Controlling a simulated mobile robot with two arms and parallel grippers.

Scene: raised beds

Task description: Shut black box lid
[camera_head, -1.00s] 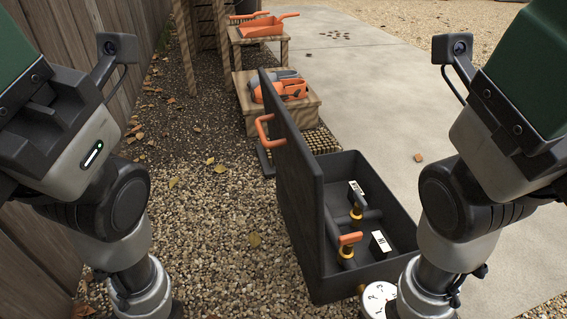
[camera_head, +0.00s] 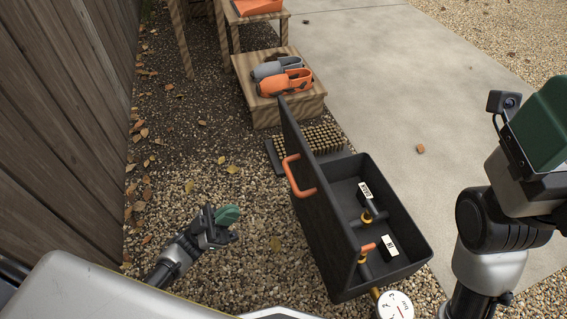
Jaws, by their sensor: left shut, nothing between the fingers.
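The black box (camera_head: 425,235) stands on the gravel at the edge of the concrete path. Its lid (camera_head: 318,215) stands up, open, along the box's left side. An orange handle (camera_head: 291,172) is on the lid's outer left face. My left gripper (camera_head: 228,214), with green fingers, is shut and empty over the gravel, left of the lid and apart from it. My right gripper (camera_head: 545,125) is raised at the right edge, apart from the box; its fingers are seen from the side and their gap is hidden.
Inside the box are pipes, an orange-handled valve (camera_head: 367,248) and white labels. A round gauge (camera_head: 395,306) is at the box's near end. A wooden fence (camera_head: 60,110) bounds the left.

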